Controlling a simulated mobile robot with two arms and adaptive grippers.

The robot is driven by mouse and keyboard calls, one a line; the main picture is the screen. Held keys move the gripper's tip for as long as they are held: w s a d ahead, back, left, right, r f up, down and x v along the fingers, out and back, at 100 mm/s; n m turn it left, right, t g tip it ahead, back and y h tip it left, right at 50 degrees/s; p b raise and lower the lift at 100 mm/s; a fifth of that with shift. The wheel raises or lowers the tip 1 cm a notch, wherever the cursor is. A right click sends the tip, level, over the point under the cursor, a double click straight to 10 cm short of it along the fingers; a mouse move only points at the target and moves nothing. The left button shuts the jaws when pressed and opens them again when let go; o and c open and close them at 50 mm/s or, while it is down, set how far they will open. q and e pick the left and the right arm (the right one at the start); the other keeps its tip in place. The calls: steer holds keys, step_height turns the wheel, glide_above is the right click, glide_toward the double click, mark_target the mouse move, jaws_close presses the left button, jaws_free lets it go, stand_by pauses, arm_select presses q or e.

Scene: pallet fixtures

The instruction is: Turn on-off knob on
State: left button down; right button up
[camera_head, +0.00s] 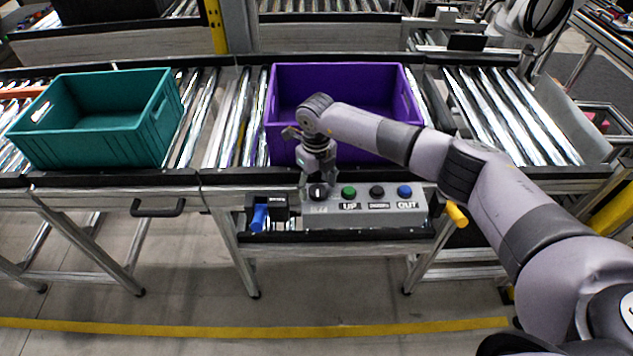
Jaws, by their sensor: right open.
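The on-off knob (318,191) is a small black knob at the left end of the top of a grey control box (350,216). My right gripper (316,180) points down right above the knob, with its fingers around or just at it. I cannot tell whether the fingers touch it. The gripper is open. The fingers partly hide the knob, and its turned position is not readable. My left gripper is not in view.
On the box, right of the knob, are a green button (348,191), a black button (376,191) and a blue button (404,191). A purple crate (290,85) stands behind my right arm on the rollers. A teal crate (150,135) stands at the left.

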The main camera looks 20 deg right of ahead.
steer(key=shift+f, duration=0.35)
steer(key=shift+c, duration=0.4)
steer(key=c, duration=1.1)
